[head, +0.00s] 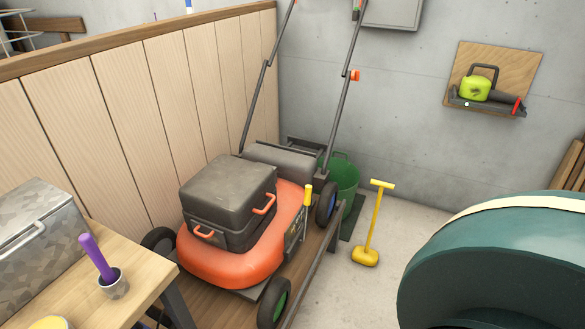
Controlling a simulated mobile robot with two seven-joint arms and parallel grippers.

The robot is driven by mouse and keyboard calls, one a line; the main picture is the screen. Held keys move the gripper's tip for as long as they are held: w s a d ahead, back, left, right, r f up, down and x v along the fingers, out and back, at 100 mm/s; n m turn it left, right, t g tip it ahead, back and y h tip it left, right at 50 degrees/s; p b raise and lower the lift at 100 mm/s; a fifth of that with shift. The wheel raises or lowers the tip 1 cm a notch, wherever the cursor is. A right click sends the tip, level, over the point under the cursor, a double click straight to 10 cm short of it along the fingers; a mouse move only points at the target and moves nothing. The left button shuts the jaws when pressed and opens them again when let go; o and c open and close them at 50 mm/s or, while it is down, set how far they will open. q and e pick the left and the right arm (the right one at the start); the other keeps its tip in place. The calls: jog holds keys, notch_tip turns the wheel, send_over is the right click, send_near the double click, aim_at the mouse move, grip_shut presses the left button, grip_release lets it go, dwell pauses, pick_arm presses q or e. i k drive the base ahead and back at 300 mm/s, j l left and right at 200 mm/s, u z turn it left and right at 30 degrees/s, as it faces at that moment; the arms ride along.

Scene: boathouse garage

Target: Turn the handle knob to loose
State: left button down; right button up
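An orange lawn mower (235,265) with a dark grey boxy engine top stands on a wooden platform beside the wood-panelled partition. Its dark handle bars (340,110) rise toward the back wall and leave the picture at the top. A small orange-red knob (355,75) sits on the right handle bar, partway up at a joint. I cannot tell from this view whether the knob is tight or loose. Neither of my grippers is in view.
A wooden bench (140,275) with a purple-handled tool (97,257) is at the lower left. A yellow T-handled tool (372,225) stands on the floor. A large teal rounded body (510,260) fills the lower right.

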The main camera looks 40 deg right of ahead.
aim_at(356, 74)
jog(key=z, duration=1.05)
